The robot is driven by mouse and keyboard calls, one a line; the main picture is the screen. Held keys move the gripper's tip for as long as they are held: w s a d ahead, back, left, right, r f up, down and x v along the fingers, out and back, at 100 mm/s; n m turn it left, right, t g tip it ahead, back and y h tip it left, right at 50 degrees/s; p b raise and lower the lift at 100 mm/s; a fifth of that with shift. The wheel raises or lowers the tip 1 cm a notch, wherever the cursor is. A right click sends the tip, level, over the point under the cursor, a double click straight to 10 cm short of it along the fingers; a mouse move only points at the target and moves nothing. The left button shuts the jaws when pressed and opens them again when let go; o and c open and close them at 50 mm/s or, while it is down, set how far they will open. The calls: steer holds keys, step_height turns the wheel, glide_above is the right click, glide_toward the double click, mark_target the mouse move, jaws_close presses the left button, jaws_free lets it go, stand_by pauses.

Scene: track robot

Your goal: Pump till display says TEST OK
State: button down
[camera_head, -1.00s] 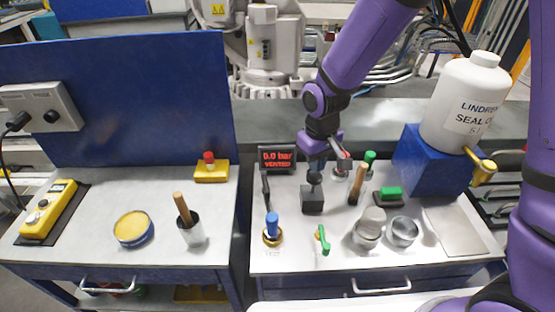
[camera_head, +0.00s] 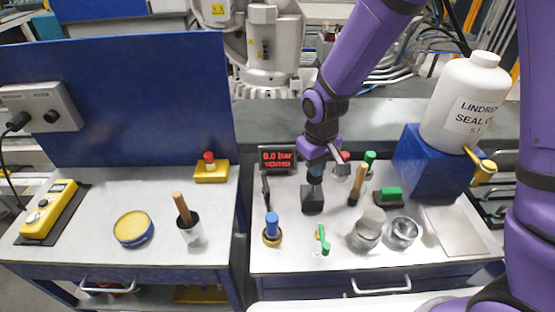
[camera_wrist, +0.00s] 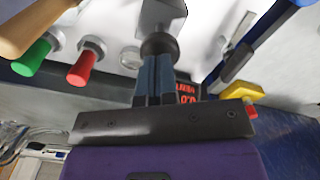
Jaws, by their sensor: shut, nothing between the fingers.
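The display (camera_head: 277,159) at the back left of the right bench shows red text, "0.0 bar" with what looks like "VENTED" below. A dark square block (camera_head: 312,201) stands right of and in front of it, with a round black knob on top. My gripper (camera_head: 315,181) is shut and points straight down onto the knob. In the wrist view the shut fingers (camera_wrist: 155,80) meet the black knob (camera_wrist: 159,44), apparently touching it. The display (camera_wrist: 187,96) is mostly hidden there behind my gripper.
A black lever (camera_head: 265,188) stands left of the block. A blue-handled part (camera_head: 272,228) and green-handled valve (camera_head: 322,240) are in front. Right are a wooden handle (camera_head: 357,185), metal cups (camera_head: 403,232) and a blue stand (camera_head: 424,165) with a white bottle (camera_head: 466,105).

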mark_target(314, 179)
steer(key=shift+f, duration=0.6)
stand_by(1.1)
stand_by(0.4)
stand_by(1.5)
steer(key=shift+f, duration=0.1)
stand_by(0.4)
steer(key=shift+f, duration=1.45)
steer(key=shift+r, duration=1.6)
steer(key=shift+f, duration=0.1)
stand_by(0.6)
